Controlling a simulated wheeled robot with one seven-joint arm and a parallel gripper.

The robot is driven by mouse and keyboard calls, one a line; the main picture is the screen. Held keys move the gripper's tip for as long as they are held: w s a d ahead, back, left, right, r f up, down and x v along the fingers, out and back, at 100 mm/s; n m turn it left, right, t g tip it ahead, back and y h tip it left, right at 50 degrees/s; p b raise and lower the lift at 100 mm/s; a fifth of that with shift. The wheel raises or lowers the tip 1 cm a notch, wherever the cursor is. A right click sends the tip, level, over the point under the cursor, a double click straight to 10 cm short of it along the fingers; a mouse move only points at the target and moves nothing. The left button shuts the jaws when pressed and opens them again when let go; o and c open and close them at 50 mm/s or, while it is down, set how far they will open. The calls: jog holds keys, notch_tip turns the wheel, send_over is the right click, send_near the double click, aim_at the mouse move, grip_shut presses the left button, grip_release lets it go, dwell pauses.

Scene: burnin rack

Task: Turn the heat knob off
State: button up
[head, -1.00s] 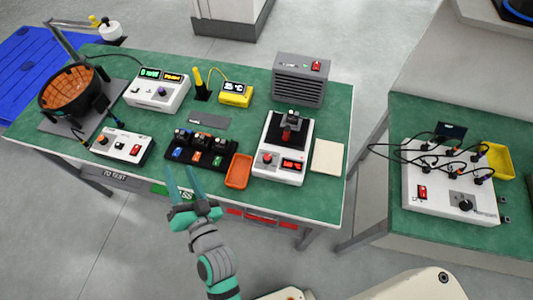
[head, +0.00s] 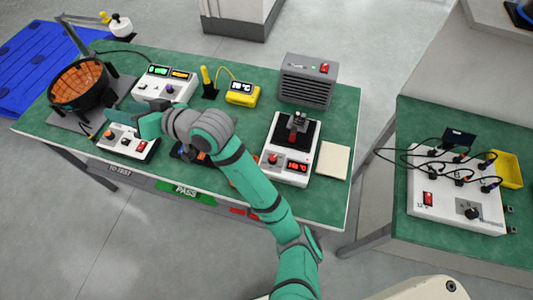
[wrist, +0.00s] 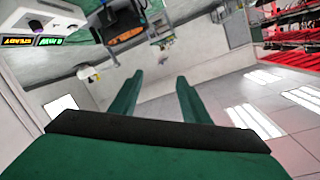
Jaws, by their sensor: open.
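A white hot plate unit (head: 291,177) stands at the right of the green bench, with a red knob (head: 272,159) and a lit red display (head: 297,167) on its front. A small white box (head: 125,150) at the bench's left front has an orange-red knob (head: 109,134) and a red switch. The knobs' labels are too small to read, so I cannot tell which is the heat knob. My gripper (head: 130,118) is open and empty above the left of the bench, close over the small white box. In the wrist view its fingers (wrist: 158,98) are apart with nothing between them.
An orange-lined dark bowl (head: 80,84) stands at far left, beside a white meter (head: 163,86) with lit displays. A yellow display unit (head: 242,93) and a grey vented box (head: 307,80) stand behind. Cables cover the right bench's white box (head: 455,200).

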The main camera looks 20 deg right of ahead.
jog(key=d+f+n+g+h, duration=0.2)
jog(key=d+f+g+h, duration=0.1)
jog(key=d+f, duration=0.1)
jog(key=m+g+h, duration=0.2)
jog(key=g+h, duration=0.5)
jog(key=h, duration=0.3)
send_near(272, 157)
jog(key=f, duration=0.8)
jog(key=shift+s+d+f, duration=0.1)
jog(key=shift+d+f, duration=0.05)
jog(key=shift+d, duration=0.1)
jog(key=c, duration=1)
